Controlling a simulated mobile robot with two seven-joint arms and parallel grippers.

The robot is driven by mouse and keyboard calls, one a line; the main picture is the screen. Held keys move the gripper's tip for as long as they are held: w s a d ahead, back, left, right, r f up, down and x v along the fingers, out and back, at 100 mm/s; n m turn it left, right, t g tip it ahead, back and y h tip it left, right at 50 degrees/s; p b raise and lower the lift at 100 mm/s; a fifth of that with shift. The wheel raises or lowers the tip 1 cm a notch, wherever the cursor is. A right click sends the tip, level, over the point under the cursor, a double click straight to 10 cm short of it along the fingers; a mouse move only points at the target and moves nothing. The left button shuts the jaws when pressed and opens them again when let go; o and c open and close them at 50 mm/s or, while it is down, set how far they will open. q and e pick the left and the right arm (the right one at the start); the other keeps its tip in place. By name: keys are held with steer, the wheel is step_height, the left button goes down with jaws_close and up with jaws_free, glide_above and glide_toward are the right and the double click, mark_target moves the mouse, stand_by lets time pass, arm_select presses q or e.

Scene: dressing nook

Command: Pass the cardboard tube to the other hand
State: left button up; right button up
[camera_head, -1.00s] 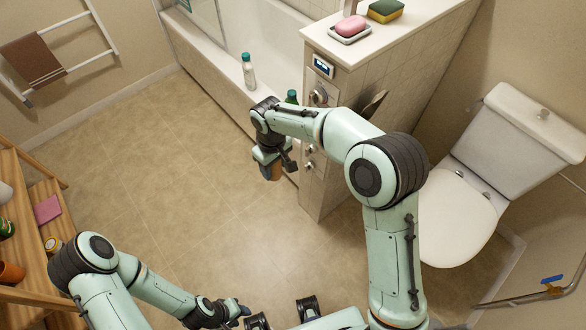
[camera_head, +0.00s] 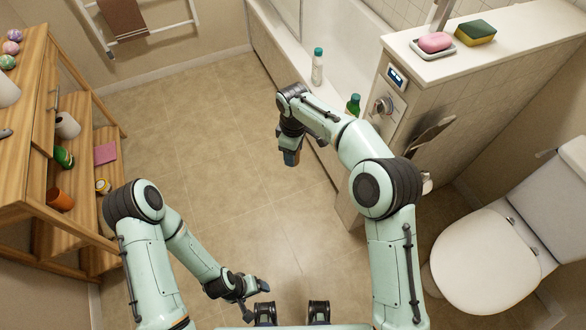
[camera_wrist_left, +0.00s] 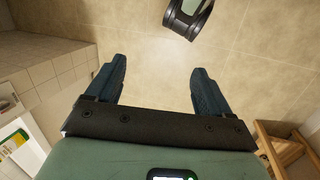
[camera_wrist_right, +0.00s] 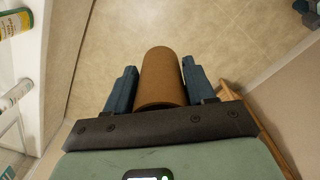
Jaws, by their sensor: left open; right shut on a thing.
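The brown cardboard tube (camera_wrist_right: 162,78) is between the two fingers of my right gripper (camera_wrist_right: 160,88) in the right wrist view, and that gripper is shut on it. In the head view my right gripper (camera_head: 291,156) hangs over the floor beside the tub, and the tube can hardly be made out there. My left gripper (camera_head: 255,292) is low at the front, apart from the right one. In the left wrist view its fingers (camera_wrist_left: 157,82) are wide apart with nothing between them.
A wooden shelf (camera_head: 85,190) with several small items stands at the left. The bathtub (camera_head: 272,75), with a white bottle (camera_head: 317,68) and a green bottle (camera_head: 353,105) near it, and a tiled half wall (camera_head: 460,90) are right of centre. A toilet (camera_head: 485,255) is at right. Floor between is clear.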

arm_select(q)
steer(key=w+d+r+m+t+y, duration=0.1)
steer(key=w+d+r+m+t, duration=0.15)
steer(key=w+r+t, duration=0.5)
steer(key=w+d+r+m+t, duration=0.1)
steer(key=w+d+r+t, duration=0.3)
steer(key=w, duration=0.6)
steer(key=w+d+r+m+t, duration=0.1)
steer(key=w+d+r+t, duration=0.15)
steer(key=r, duration=0.65)
steer(key=w+d+r+m+t, duration=0.1)
steer(key=d+r+t, duration=0.25)
steer(key=r, duration=0.55)
steer(key=shift+h, duration=0.4)
steer(key=w, duration=0.7)
steer(key=w+d, duration=0.1)
steer(key=w, duration=0.3)
steer(key=shift+w, duration=0.2)
steer(key=shift+d, duration=0.1)
steer(key=c, duration=1.1)
arm_select(e)
steer(key=o, duration=1)
steer(key=shift+a, duration=0.1)
arm_select(q)
steer(key=shift+d, duration=0.15)
arm_select(e)
steer(key=shift+o, duration=0.5)
